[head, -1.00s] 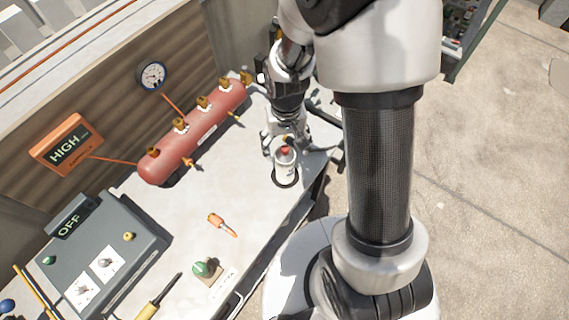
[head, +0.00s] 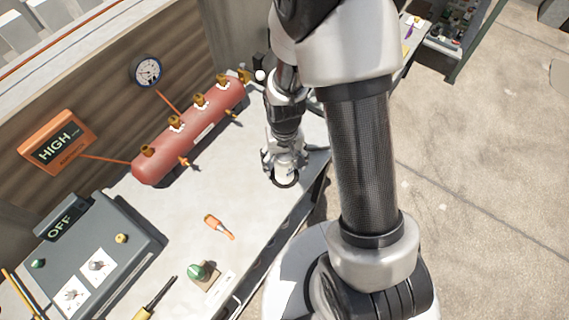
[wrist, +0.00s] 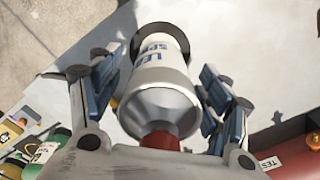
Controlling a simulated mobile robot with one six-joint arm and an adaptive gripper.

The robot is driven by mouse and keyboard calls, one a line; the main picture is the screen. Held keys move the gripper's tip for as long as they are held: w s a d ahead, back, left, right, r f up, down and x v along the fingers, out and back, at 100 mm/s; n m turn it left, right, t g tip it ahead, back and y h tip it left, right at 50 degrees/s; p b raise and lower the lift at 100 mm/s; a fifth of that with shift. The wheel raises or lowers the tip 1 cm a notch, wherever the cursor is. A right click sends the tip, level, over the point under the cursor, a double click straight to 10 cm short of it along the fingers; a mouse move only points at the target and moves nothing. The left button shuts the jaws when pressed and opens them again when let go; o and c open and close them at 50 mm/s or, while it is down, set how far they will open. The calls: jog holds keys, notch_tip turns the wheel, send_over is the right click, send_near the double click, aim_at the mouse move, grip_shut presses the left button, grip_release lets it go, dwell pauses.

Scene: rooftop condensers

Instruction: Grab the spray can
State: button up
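The spray can (wrist: 158,80) is white and silver with blue lettering and a red cap. It stands in a dark ring on the pale bench top, and its lower part shows in the head view (head: 284,176). My gripper (wrist: 160,92) is over the can from above, with one blue-padded finger on each side of it. The fingers are spread and narrow gaps seem to show beside the can, so it looks open around the can. In the head view my gripper (head: 284,160) hides most of the can.
A red tank (head: 190,130) with brass fittings lies behind the can, beside a gauge (head: 147,71). An orange-handled tool (head: 218,226), a green knob (head: 201,271) and a control panel (head: 88,255) are nearer. Several bottles and packets (wrist: 30,140) show at the wrist view's left.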

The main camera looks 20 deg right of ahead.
jog(key=c, duration=1.5)
